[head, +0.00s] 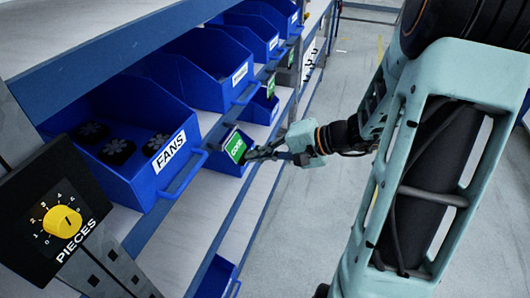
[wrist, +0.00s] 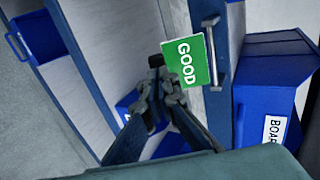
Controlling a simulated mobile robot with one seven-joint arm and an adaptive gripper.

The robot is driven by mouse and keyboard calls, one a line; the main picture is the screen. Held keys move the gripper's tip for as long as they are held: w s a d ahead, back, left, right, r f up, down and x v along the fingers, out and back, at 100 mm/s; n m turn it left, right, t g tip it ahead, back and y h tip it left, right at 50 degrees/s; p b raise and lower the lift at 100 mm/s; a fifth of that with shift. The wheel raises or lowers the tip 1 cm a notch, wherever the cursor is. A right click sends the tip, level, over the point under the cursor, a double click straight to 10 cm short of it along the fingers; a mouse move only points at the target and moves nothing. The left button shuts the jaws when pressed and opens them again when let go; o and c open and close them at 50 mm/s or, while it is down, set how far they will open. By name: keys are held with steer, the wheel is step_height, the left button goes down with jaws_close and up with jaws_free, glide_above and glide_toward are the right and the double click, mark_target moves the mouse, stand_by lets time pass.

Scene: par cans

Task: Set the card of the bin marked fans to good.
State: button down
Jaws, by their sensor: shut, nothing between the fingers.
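The blue bin marked FANS (head: 130,189) stands on the shelf at the left of the head view, with several black fans in it. A green card (head: 235,148) is right of this bin on the shelf front. In the wrist view the green card (wrist: 185,63) reads GOOD and sits beside a grey handle. I cannot tell for sure from the wrist view which bin it belongs to. My gripper (head: 252,154) is shut and empty, its tips close to the card. In the wrist view my gripper (wrist: 157,66) is just left of the card; contact is unclear.
More blue bins (head: 194,72) line the shelf behind, with another green card (head: 270,85) farther along. A black box with a yellow PIECES dial (head: 62,221) stands at the front left. A bin labelled BOA… (wrist: 265,112) is at the wrist view's right. The aisle floor is clear.

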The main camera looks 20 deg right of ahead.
mark_target(245, 161)
steer(key=shift+f+b, duration=0.2)
steer(key=shift+b, duration=0.2)
steer(key=shift+w+f+b, duration=0.1)
steer(key=shift+b, duration=0.5)
steer(key=shift+a+f+t+y+b, duration=0.15)
steer(key=shift+t+y+b, duration=0.2)
steer(key=shift+b, duration=0.35)
steer(key=shift+f+b, duration=0.15)
steer(key=shift+b, duration=0.35)
steer(key=y+b, duration=0.1)
steer(key=b, duration=0.2)
steer(key=a+f+t+y+b, duration=0.1)
steer(key=b, duration=0.2)
steer(key=w+f+t+y+b, duration=0.1)
steer(key=b, duration=0.2)
steer(key=shift+a, duration=0.25)
steer(key=shift+w+a+b, duration=0.25)
steer(key=shift+b, duration=0.35)
steer(key=shift+w+a, duration=0.1)
steer(key=shift+a, duration=0.05)
